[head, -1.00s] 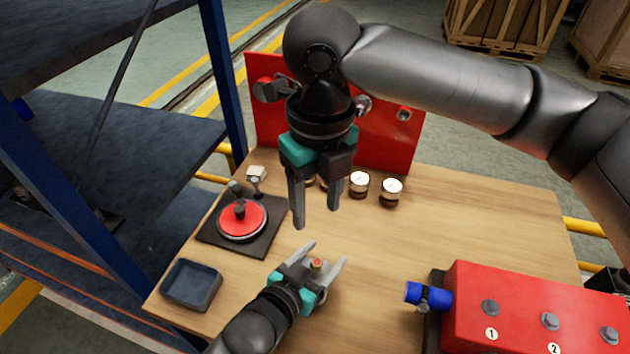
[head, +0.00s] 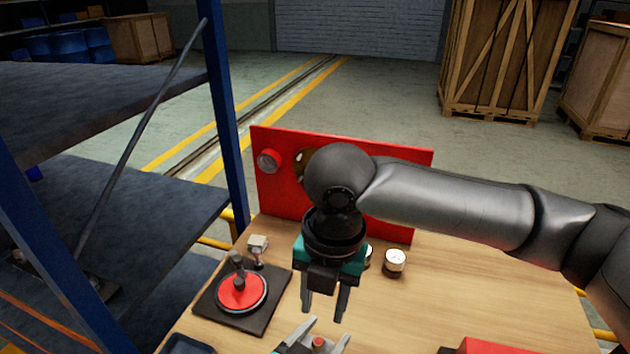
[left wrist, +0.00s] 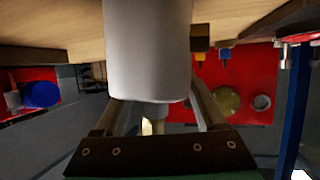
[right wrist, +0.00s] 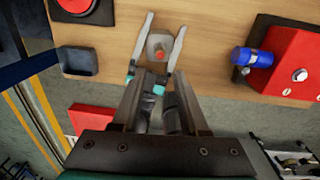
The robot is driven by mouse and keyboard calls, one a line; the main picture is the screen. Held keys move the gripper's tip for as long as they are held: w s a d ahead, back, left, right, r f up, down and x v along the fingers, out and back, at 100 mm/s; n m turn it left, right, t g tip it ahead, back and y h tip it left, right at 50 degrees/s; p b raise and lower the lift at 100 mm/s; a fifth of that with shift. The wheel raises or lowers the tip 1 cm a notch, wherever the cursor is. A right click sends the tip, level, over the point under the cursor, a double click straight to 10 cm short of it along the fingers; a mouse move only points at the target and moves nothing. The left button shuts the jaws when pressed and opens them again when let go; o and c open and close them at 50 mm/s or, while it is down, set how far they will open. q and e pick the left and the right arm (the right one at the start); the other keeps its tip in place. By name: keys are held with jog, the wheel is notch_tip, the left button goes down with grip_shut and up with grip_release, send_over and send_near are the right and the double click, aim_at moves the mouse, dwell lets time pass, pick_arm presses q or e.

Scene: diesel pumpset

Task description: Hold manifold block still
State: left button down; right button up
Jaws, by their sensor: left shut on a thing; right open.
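A red block (head: 495,347), likely the manifold block, is mostly cut off at the lower edge of the head view. In the right wrist view the red block (right wrist: 292,62) has a blue fitting (right wrist: 252,57) facing my left gripper. My left gripper (right wrist: 164,25) is shut on a pale cylinder with a red tip (right wrist: 158,47), apart from the block. The pale cylinder (left wrist: 147,50) fills the middle of the left wrist view. My right gripper (head: 324,314) is open and empty, just beyond and above the left one. Its fingers (right wrist: 157,80) point toward the left gripper.
A round red fixture (head: 241,291) on a dark base stands at the left of the wooden table (head: 480,285). A red panel (head: 275,195) stands at the back. A small white-topped canister (head: 395,262) is right of my right gripper. A dark tray (right wrist: 78,60) lies left.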

aim_at(319, 342)
jog(key=shift+s+f+m, duration=0.1)
jog(key=shift+f+m, duration=0.5)
jog(key=shift+m, duration=0.4)
jog(key=f, duration=0.8)
jog(key=shift+a+f, duration=0.1)
jog(key=shift+a, duration=0.15)
jog(key=shift+f, duration=0.2)
jog(key=shift+d+f, duration=0.15)
jog(key=shift+f, duration=0.05)
grip_shut()
dwell(0.3)
